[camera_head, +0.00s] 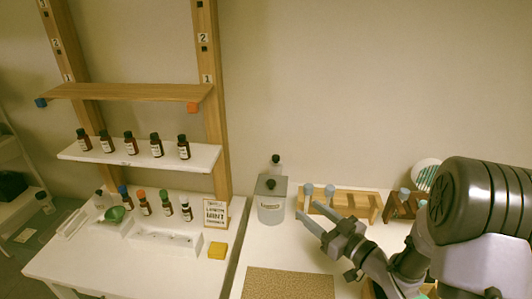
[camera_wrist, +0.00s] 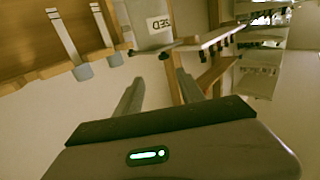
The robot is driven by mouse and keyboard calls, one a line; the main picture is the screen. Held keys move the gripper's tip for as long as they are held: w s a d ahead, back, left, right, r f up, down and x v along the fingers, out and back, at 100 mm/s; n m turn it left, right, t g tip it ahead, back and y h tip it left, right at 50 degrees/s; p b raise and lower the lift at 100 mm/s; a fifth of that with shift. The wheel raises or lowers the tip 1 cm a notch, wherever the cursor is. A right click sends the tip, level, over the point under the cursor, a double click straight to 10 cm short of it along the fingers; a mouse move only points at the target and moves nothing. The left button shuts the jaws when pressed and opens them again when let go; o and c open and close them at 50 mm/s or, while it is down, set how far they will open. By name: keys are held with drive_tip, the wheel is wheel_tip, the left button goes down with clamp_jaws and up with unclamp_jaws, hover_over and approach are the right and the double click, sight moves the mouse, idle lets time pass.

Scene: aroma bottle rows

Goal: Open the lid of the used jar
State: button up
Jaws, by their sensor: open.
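The used jar (camera_head: 271,212) is a grey container with a label on its front, standing at the back of the right-hand table. Its grey lid (camera_head: 270,186) with a dark knob sits on top and looks closed. In the wrist view the jar (camera_wrist: 147,12) appears upside down at the top, its label partly readable, with the dark knob (camera_wrist: 164,55) below it. My gripper (camera_head: 306,209) is open and empty, just right of the jar with its fingers pointing towards it. In the wrist view the fingers (camera_wrist: 159,76) are apart, below the knob.
A wooden rack (camera_head: 345,205) with pale-topped strips stands right of the jar, close to my gripper. A dark-topped bottle (camera_head: 277,165) is behind the jar. A brown mat (camera_head: 288,284) lies in front. Shelves (camera_head: 140,153) with several bottles and a yellow block (camera_head: 218,251) are left.

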sight(273, 183)
drive_tip(key=b+x, duration=0.1)
drive_tip(key=x, duration=0.4)
drive_tip(key=b+x, duration=0.1)
drive_tip(key=x, duration=0.5)
drive_tip(key=b+x, duration=0.1)
drive_tip(key=x, duration=0.4)
drive_tip(key=shift+s+a+r, duration=0.1)
drive_tip(key=shift+a+r, duration=0.15)
drive_tip(key=shift+a, duration=0.35)
drive_tip(key=shift+c, duration=0.3)
clamp_jaws()
